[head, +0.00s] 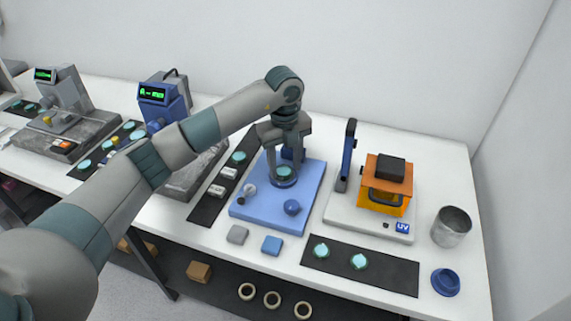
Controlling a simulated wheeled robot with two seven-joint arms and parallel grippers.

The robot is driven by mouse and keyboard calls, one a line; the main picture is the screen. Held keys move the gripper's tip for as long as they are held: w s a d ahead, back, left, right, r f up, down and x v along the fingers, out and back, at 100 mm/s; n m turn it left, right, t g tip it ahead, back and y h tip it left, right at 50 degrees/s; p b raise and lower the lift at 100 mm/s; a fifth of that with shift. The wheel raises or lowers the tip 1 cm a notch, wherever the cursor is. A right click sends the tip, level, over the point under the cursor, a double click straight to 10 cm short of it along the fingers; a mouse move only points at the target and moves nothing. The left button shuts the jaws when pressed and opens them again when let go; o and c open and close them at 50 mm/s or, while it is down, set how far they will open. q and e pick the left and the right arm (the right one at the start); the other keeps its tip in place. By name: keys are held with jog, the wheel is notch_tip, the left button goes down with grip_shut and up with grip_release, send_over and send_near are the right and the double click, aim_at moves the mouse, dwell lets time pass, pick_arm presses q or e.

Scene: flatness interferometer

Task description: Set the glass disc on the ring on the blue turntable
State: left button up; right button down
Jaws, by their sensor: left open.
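The blue turntable unit (262,212) stands near the middle of the bench. Its dark blue ring (284,183) is near the back of the blue base. A teal glass disc (284,172) shows at the top of the ring and looks to lie flat on it; whether it is fully seated is too small to tell. My left gripper (283,162) points down over the ring, open, with its fingers on either side of the disc. The fingers partly hide the back of the unit. My right gripper is not in view.
Other glass discs lie on a dark mat (400,277) at the front right and on mats to the left. An orange UV box (385,203) and a metal cup (451,227) stand to the right. Grey and blue pads lie at the front edge.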

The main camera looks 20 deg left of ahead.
aim_at(282, 171)
pick_arm(q)
jog(key=shift+s+a+f, duration=0.15)
jog(key=shift+s+f, duration=0.3)
jog(key=shift+f, duration=0.35)
jog(key=shift+w+r+p, duration=0.1)
jog(key=shift+r+p, duration=0.5)
jog(key=shift+r, duration=0.1)
notch_tip(282, 171, up, 6)
jog(key=b, duration=0.2)
jog(key=shift+w+a+f+b, duration=0.1)
jog(key=shift+a+f+b, duration=0.1)
jog(key=shift+b, duration=0.1)
notch_tip(282, 171, up, 7)
jog(key=b, duration=0.1)
jog(key=shift+d+f, duration=0.15)
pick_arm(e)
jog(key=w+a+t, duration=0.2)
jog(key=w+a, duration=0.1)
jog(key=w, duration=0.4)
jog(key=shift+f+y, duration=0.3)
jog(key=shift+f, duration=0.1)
pick_arm(q)
jog(key=shift+w, duration=0.1)
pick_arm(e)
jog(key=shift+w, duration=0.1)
